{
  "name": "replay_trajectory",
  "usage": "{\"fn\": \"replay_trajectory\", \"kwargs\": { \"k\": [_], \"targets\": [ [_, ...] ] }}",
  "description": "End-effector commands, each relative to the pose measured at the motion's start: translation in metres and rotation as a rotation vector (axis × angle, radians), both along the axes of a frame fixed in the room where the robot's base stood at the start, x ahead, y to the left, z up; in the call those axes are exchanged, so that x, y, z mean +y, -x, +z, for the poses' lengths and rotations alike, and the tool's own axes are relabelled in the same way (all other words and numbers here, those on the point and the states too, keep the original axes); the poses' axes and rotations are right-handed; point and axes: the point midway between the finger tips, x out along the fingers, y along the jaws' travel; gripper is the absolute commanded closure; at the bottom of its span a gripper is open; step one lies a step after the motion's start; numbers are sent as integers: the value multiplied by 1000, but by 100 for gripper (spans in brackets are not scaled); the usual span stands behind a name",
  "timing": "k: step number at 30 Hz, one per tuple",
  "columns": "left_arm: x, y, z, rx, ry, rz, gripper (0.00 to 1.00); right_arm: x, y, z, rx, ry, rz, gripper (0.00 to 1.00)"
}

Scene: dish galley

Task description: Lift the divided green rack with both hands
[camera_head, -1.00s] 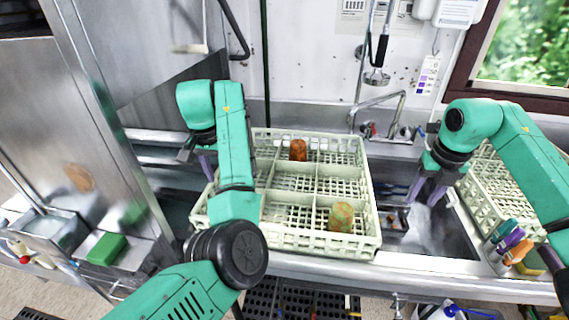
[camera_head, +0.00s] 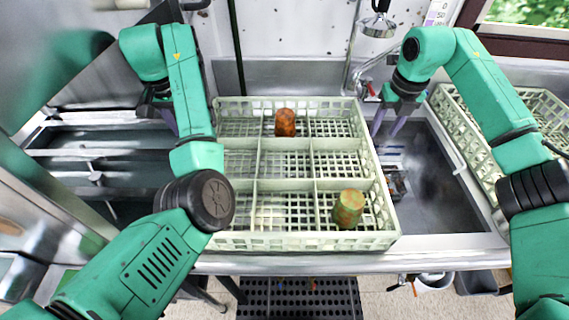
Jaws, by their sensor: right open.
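The divided green rack (camera_head: 300,239) is pale green with a grid of compartments and sits across the sink at the counter. An orange-brown cup (camera_head: 285,122) stands in its back middle compartment. A green and orange cup (camera_head: 348,208) stands in its front right compartment. My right gripper (camera_head: 383,120) is open, pointing down just beyond the rack's right wall near the back. My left gripper (camera_head: 170,120) points down to the left of the rack's left wall. Its fingers are partly hidden by my own arm, so its opening is unclear.
A second pale rack (camera_head: 467,137) stands on the right, behind my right arm. An open sink basin (camera_head: 435,180) lies between the racks. A hanging spray head (camera_head: 378,26) and faucet are behind the rack. A dark floor mat (camera_head: 300,298) lies below the counter edge.

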Motion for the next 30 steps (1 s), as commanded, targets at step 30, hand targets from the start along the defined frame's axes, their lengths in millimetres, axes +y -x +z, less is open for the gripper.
{"fn": "replay_trajectory", "kwargs": {
  "k": [30],
  "targets": [
    [-1, -15, -129, 3, 0, -2, 50, 0, -16, -128, 0, 1, 0, 50]
  ]
}}
